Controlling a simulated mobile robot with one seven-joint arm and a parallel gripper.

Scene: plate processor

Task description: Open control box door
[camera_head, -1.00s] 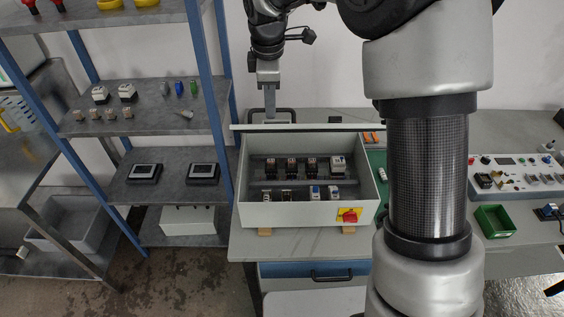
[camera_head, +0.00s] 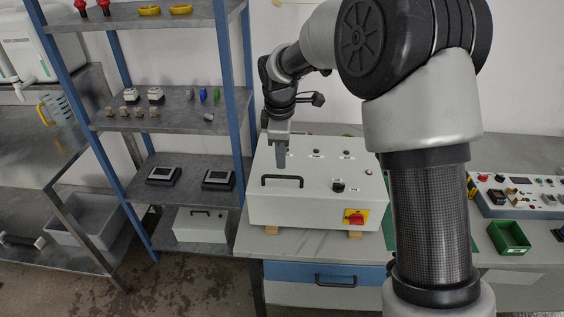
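The control box (camera_head: 302,214) is a light grey box on the worktop. Its door (camera_head: 325,174) lies down over the top and the inside is hidden. A black bar handle (camera_head: 282,180) sits at the door's front left, with small lamps and a knob (camera_head: 338,187) further right. A red and yellow switch (camera_head: 355,217) is on the box's front. My gripper (camera_head: 281,165) points down over the door's left part, just behind the handle. I cannot tell whether it touches the door, and its finger gap is not clear.
A blue-post shelf (camera_head: 228,100) with several small parts stands close on the left. A green bin (camera_head: 508,237) and a control panel (camera_head: 520,197) are on the right. My arm hides part of the worktop. A blue drawer (camera_head: 318,273) is below.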

